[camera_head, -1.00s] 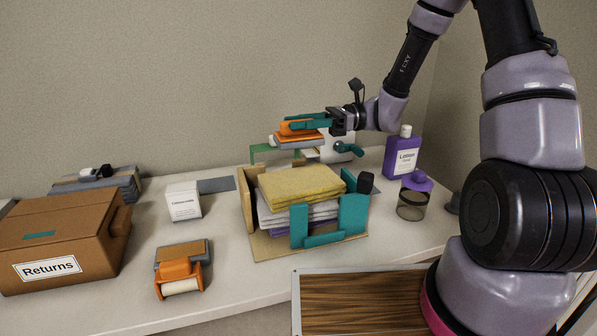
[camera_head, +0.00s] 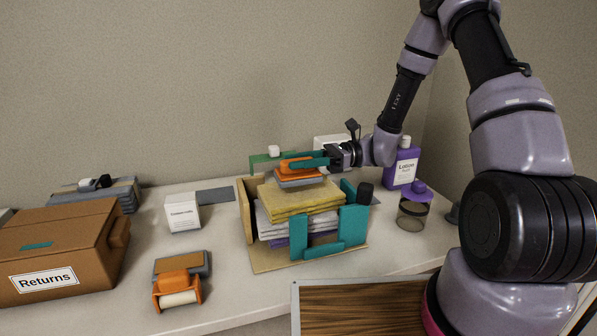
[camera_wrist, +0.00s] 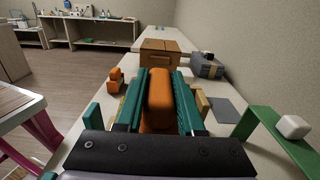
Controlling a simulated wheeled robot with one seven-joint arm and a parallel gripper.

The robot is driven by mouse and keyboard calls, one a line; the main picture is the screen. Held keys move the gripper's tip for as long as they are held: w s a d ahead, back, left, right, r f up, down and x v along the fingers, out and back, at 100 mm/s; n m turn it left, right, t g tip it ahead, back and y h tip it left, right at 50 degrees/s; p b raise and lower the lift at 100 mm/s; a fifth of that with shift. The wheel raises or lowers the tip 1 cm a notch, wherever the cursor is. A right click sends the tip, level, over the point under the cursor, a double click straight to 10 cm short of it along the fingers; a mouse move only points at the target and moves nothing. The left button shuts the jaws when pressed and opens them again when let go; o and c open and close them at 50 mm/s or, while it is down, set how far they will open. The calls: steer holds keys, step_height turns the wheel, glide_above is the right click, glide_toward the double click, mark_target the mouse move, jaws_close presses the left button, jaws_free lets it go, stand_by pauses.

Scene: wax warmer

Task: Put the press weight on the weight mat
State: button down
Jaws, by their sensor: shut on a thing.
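The press weight (camera_head: 297,179) has an orange handle on a grey base. My gripper (camera_head: 308,163), with teal fingers, is shut on its handle. In the wrist view the orange handle (camera_wrist: 159,98) lies between the two fingers (camera_wrist: 158,105). The weight is level, over the back of the folded towel stack (camera_head: 300,198); I cannot tell whether its base touches the yellow top towel. A flat dark grey mat, which looks like the weight mat (camera_head: 215,196), lies bare on the counter behind and left of the stack. It also shows in the wrist view (camera_wrist: 229,111).
The stack sits in a wooden-sided holder with teal front posts (camera_head: 298,233). A green stand (camera_wrist: 275,135) bears a white block. A white box (camera_head: 183,212) stands beside the mat. An orange roller (camera_head: 177,289), a brown Returns box (camera_head: 60,245) and a purple bottle (camera_head: 403,165) stand around.

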steer(key=shift+f, duration=1.25)
steer(key=shift+f, duration=0.15)
steer(key=c, duration=0.5)
jaws_free()
steer(key=shift+f, duration=0.1)
